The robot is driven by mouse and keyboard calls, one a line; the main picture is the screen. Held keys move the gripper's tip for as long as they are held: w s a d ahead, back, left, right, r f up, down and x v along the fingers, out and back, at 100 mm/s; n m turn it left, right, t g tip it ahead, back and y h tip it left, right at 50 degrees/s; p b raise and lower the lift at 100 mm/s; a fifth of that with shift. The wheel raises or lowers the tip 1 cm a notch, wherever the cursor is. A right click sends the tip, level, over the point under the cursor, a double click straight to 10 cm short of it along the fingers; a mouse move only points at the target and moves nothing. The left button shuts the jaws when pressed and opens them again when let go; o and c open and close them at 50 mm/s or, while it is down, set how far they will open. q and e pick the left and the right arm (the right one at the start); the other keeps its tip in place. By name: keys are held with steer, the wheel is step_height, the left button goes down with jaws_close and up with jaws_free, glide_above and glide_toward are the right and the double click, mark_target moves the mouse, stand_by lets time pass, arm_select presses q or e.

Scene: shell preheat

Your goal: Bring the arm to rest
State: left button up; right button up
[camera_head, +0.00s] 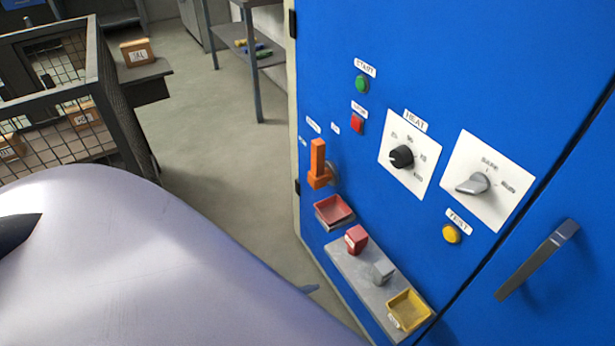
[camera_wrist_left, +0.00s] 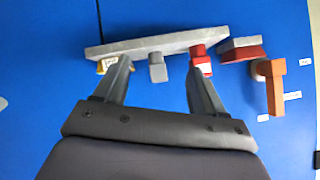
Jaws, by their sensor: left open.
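My left arm (camera_head: 150,260) fills the lower left of the head view and hides most of the floor there. In the left wrist view my left gripper (camera_wrist_left: 157,68) is open, with its two grey fingers apart and nothing held. It faces the blue cabinet (camera_wrist_left: 40,70). Beyond the fingers, a grey shelf (camera_wrist_left: 150,43) shows with a grey block (camera_wrist_left: 157,70) and a red block (camera_wrist_left: 203,64). I cannot tell the gap between fingertips and blocks. My right gripper is not in view.
The cabinet front carries an orange handle (camera_head: 318,165), a red tray (camera_head: 334,211), a yellow tray (camera_head: 408,311), a black heat knob (camera_head: 401,156), a grey selector (camera_head: 473,184) and a door handle (camera_head: 538,260). A mesh cage (camera_head: 95,70) stands left. Open floor (camera_head: 215,150) lies between.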

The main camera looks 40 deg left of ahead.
arm_select(q)
steer(key=n, duration=0.1)
steer(key=s+n, duration=0.1)
steer(key=n, duration=0.1)
steer(key=a+n, duration=0.1)
steer(key=shift+s+f+n, duration=0.15)
steer(key=shift+s+n, duration=0.1)
steer(key=shift+n, duration=0.15)
step_height(320, 180, up, 3)
steer(key=p, duration=0.2)
steer(key=shift+f+p, duration=0.1)
steer(key=shift+p, duration=0.25)
